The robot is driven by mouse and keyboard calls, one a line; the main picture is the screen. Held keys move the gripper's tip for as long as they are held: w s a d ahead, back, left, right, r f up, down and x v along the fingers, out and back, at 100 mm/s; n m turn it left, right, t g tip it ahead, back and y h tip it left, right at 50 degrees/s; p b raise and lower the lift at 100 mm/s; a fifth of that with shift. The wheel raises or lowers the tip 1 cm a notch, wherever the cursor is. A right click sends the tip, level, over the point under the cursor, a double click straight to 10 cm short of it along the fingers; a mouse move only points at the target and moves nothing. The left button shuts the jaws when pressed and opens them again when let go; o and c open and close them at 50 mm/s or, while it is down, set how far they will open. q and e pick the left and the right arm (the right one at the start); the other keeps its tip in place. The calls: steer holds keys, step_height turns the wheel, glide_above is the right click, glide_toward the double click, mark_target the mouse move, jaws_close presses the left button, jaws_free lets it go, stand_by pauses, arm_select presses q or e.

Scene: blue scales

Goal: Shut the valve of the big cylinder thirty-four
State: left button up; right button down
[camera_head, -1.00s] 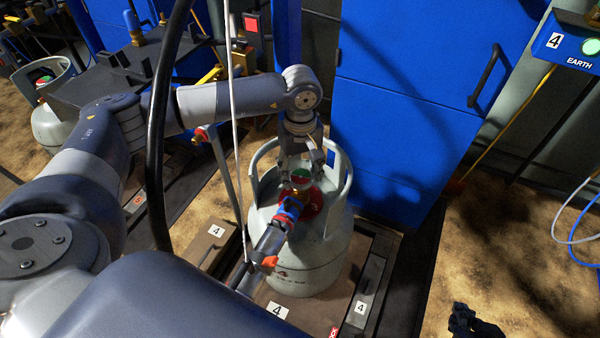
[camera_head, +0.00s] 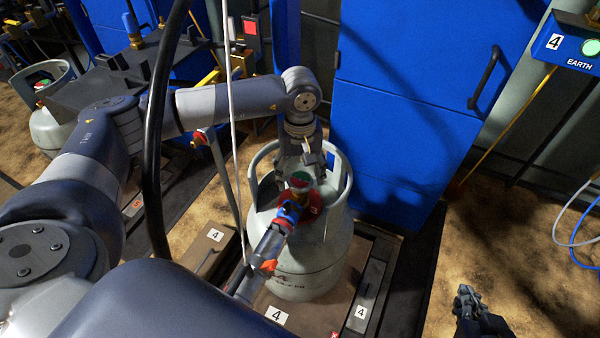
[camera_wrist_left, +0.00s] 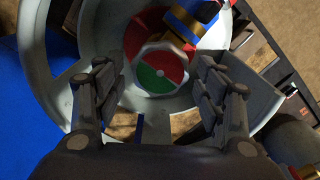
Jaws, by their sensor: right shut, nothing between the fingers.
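The big grey gas cylinder (camera_head: 305,248) stands upright on a scale marked 4, with a collar ring around its top. Its valve handwheel (camera_head: 299,181) has a red and green face; in the left wrist view the handwheel (camera_wrist_left: 160,73) shows between the fingers, red above and green below. My left gripper (camera_wrist_left: 158,90) is open, its fingers apart on either side of the handwheel, and no contact is visible. A red and blue connector with a hose is attached to the valve. My right gripper (camera_head: 464,295) is shut and empty over the floor at bottom right.
The scale platform (camera_head: 322,318) lies under the cylinder. A blue cabinet (camera_head: 390,120) stands right behind it. A black hose and a white cable (camera_head: 232,110) hang in front of my left arm. Another cylinder (camera_head: 46,130) stands at far left.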

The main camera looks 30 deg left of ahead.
mark_target(300, 178)
stand_by(0.3)
arm_select(q)
step_height(300, 178, up, 12)
stand_by(0.5)
stand_by(0.4)
